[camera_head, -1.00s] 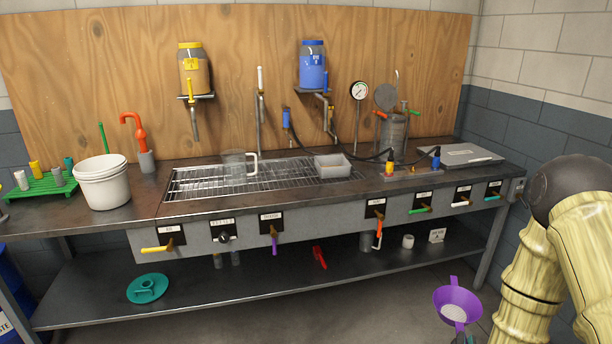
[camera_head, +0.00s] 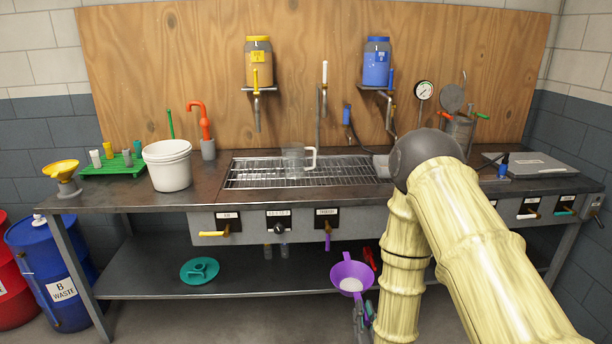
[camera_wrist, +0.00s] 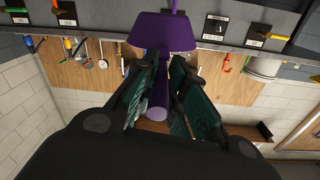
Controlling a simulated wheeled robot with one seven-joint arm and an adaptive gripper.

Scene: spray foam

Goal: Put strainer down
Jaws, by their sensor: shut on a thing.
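The purple strainer (camera_head: 351,278) is a funnel-shaped bowl with a pale mesh inside. It hangs in front of the lower shelf, below the bench top, in the head view. My gripper (camera_head: 362,318) is shut on its handle from below. In the wrist view the strainer's bowl (camera_wrist: 163,32) is at the top and its purple handle (camera_wrist: 158,105) lies between the two dark green fingers of my gripper (camera_wrist: 168,95). The strainer is clear of the bench top.
The bench (camera_head: 120,200) carries a white bucket (camera_head: 168,170), a clear jug (camera_head: 293,162) on a metal grate (camera_head: 250,178) and a yellow funnel (camera_head: 62,174). A teal lid (camera_head: 200,270) lies on the lower shelf (camera_head: 130,285). Blue (camera_head: 50,265) and red drums stand at left.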

